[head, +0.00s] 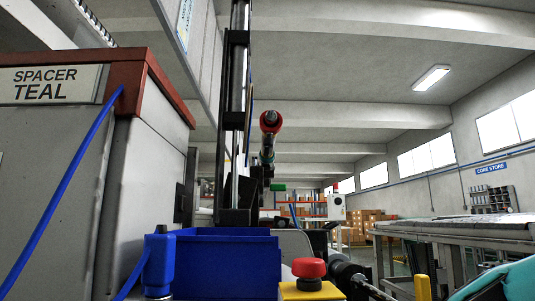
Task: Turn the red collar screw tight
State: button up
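A red ring (269,122) with a dark round centre stands high beside the dark upright column, on the end of a grey and dark shaft-like part. It is the only red collar-like thing in view, but it is small, and I cannot tell for sure that it is the collar screw or how tight it sits. I cannot make out my gripper's fingers anywhere in the head view. No contact between a gripper and the red ring shows.
A grey cabinet (150,130) with a red-brown top edge and a "SPACER TEAL" label fills the left. A blue bin (225,265) and a red button (309,268) on a yellow box are close in front. A long bench (460,230) stands at right.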

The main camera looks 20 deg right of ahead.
aim_at(269, 142)
jog(key=u, duration=0.1)
jog(key=k, duration=0.35)
jog(key=z, duration=0.75)
jog(key=i, duration=0.8)
jog(key=z, duration=0.45)
